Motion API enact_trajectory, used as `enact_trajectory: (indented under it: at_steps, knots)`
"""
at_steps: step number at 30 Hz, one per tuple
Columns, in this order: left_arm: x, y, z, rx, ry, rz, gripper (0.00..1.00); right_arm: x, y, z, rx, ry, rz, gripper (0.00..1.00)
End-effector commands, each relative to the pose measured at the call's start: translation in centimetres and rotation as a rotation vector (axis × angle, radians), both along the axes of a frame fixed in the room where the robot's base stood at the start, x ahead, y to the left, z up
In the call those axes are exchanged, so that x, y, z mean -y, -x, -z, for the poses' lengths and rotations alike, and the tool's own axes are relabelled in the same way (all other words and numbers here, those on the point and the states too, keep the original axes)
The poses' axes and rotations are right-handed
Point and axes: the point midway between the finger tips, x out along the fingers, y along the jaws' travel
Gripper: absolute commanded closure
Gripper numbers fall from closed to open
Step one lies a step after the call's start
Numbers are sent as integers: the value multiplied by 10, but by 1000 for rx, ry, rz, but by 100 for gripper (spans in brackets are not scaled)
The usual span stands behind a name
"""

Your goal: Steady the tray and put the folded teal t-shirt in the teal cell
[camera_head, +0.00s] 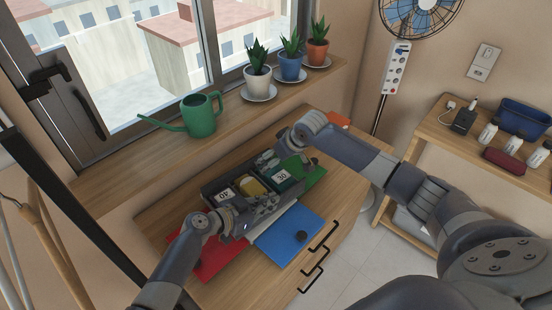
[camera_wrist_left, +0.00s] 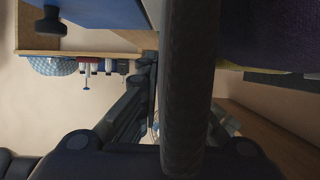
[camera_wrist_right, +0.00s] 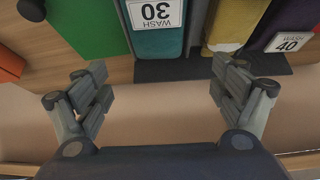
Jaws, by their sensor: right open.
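The dark grey tray (camera_head: 212,188) sits on the wooden dresser top, with several cells and white cards marked 40 and 30. Teal material (camera_wrist_right: 158,43) shows in the cell with the 30 card (camera_head: 281,177); I cannot tell how much is cloth and how much is lining. My left gripper (camera_head: 238,228) is at the tray's near side; in the left wrist view its fingers close in around a dark upright bar (camera_wrist_left: 190,80), apparently part of the tray. My right gripper (camera_wrist_right: 163,95) is open and empty, just off the tray's edge by the 30 card.
Yellow cloth (camera_wrist_right: 235,22) fills another cell. A watering can (camera_head: 201,116) and potted plants stand on the windowsill. A shelf is at right.

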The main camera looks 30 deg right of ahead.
Motion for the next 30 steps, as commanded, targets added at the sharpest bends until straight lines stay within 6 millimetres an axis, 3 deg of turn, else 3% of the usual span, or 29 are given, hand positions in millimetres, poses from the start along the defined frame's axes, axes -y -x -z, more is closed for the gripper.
enact_trajectory:
  at_steps: [11, 12, 15, 30]
  knots:
    - [0, 0, 0, 0, 0, 0, 100, 0, 0, 0, 0, 0, 0, 12]
    - [0, 0, 0, 0, 0, 0, 89, 0, 0, 0, 0, 0, 0, 12]
    - [0, 0, 0, 0, 0, 0, 72, 0, 0, 0, 0, 0, 0, 12]
    - [-9, 1, -3, 1, 1, -1, 72, 0, 0, 0, 0, 0, 0, 12]
